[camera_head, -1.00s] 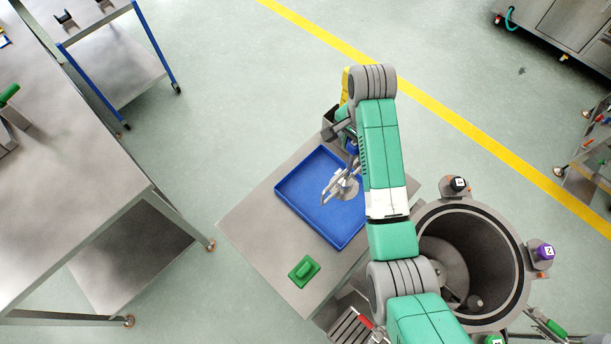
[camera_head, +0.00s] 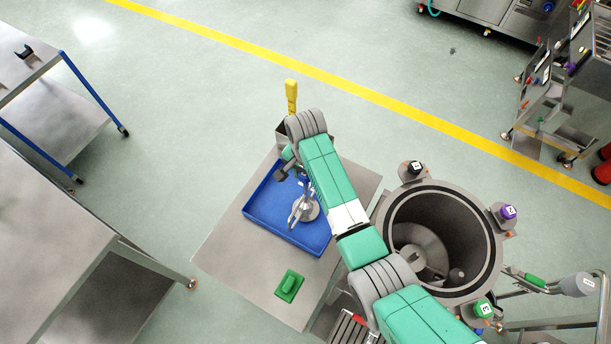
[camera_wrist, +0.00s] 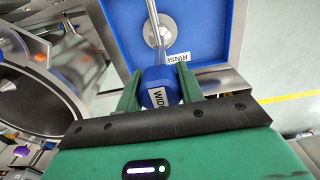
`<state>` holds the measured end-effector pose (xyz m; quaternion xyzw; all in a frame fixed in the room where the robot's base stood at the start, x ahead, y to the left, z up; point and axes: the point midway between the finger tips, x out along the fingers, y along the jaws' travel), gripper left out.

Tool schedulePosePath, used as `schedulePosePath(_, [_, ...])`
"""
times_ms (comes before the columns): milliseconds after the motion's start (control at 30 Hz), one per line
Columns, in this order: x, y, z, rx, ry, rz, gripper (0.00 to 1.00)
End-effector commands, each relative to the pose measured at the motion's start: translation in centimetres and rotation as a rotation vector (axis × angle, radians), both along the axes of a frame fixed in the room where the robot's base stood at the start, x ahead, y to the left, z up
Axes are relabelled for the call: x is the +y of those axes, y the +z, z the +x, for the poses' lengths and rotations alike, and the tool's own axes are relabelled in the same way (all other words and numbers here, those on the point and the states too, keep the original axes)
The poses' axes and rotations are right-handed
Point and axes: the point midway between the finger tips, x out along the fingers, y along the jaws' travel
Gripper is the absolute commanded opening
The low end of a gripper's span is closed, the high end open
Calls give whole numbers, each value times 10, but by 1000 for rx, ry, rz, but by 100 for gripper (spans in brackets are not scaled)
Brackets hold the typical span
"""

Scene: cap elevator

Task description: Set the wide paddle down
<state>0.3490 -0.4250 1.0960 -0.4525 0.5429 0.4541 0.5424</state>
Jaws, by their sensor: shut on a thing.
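The wide paddle has a blue handle (camera_wrist: 158,86) with a partly visible "WID" label, a thin metal rod and a round metal part (camera_head: 306,209) with wire loops. My gripper (camera_wrist: 160,90) is shut on the blue handle, with a green finger on each side. In the head view my gripper (camera_head: 292,165) is largely hidden by my arm. The paddle hangs over the blue tray (camera_head: 262,203), which bears a "RINSE" label in the wrist view (camera_wrist: 210,62). I cannot tell whether the paddle's lower end touches the tray floor.
A yellow-handled tool (camera_head: 291,96) stands in a grey holder behind the tray. A round steel vessel (camera_head: 445,235) with numbered knobs stands to the right.

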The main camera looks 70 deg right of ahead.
Motion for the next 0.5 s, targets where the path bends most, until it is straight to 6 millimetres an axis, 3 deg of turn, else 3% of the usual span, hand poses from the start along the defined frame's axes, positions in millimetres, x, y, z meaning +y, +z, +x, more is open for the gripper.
schedulePosePath(100, [-1,-10,0,-3,-1,-3,0])
schedulePosePath(500, [-1,-15,0,-2,0,-1,0])
